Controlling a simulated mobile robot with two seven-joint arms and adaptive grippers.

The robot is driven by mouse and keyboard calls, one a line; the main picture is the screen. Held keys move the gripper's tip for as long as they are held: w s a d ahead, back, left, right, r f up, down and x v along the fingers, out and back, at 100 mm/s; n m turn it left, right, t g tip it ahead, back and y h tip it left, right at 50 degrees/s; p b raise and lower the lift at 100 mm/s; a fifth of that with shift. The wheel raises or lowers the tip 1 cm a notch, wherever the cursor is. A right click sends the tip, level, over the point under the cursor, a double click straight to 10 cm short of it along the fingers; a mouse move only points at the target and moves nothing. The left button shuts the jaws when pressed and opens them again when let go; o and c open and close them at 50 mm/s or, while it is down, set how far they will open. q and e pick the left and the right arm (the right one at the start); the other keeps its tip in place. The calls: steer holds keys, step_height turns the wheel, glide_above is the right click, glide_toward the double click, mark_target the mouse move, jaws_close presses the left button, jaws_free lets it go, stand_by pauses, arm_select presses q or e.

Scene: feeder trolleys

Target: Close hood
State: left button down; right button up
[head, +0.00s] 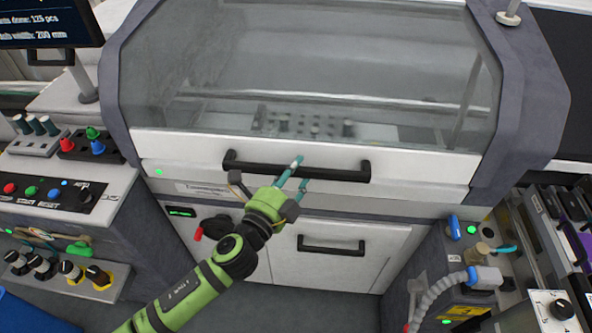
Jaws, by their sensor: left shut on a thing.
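The hood (310,70) of the machine has a large clear window in a grey frame, with a white front panel below it. A black bar handle (340,175) runs across that front panel. My left gripper (293,172) reaches up from the lower left and its teal-tipped fingers are shut on the handle near its middle. The hood looks lowered, with its front panel close above the cabinet; I cannot tell whether any gap is left. My right gripper is not in view.
A control panel with coloured buttons (45,192) and a monitor (50,22) stand at the left. Below the hood is a cabinet door with a black handle (331,245). A hose (437,293) and feeder slots (575,235) are at the right.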

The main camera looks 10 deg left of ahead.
arm_select(q)
steer(key=shift+s+d+r, duration=0.1)
steer(key=shift+s+r, duration=0.15)
steer(key=shift+r, duration=0.35)
steer(key=shift+w+f, duration=0.15)
steer(key=shift+f, duration=0.1)
steer(key=c, duration=0.8)
jaws_free()
steer(key=shift+f, duration=0.1)
steer(key=shift+s+a+f, duration=0.1)
steer(key=shift+s+a, duration=0.15)
steer(key=shift+s, duration=0.3)
steer(key=v, duration=1.1)
steer(key=shift+w, duration=0.1)
